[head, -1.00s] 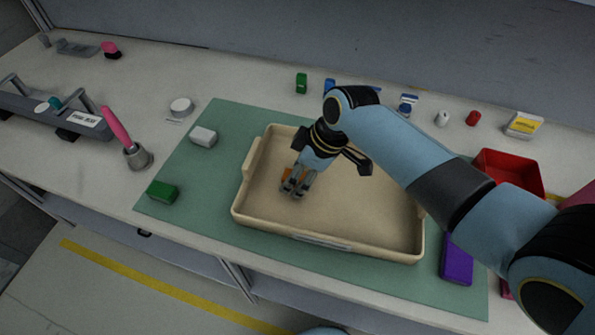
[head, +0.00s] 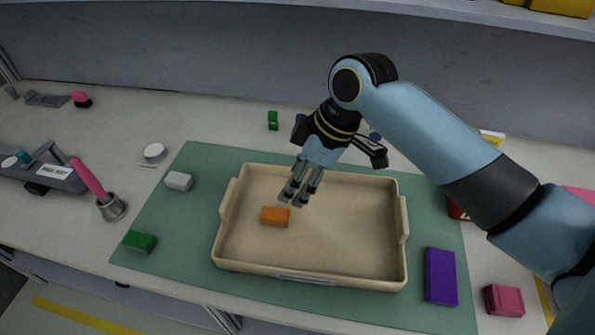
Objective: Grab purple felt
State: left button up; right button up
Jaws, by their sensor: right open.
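The purple felt (head: 441,277) is a flat purple block lying on the green mat (head: 170,222), just right of the beige tray (head: 312,272). My right gripper (head: 296,196) is open and empty above the tray, pointing down. It is well to the left of the purple felt and higher. An orange block (head: 275,216) lies in the tray, just below and left of the fingertips in the picture, apart from them. My left gripper is not in view.
A pink-red block (head: 504,300) sits right of the purple felt. A green block (head: 140,241) and a white block (head: 178,181) are on the mat's left side. A pink-handled brush (head: 98,191) stands farther left. My right arm hides part of the table's right side.

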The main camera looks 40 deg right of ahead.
aim_at(441, 283)
jog(key=k+j, duration=0.8)
jog(key=k, duration=0.05)
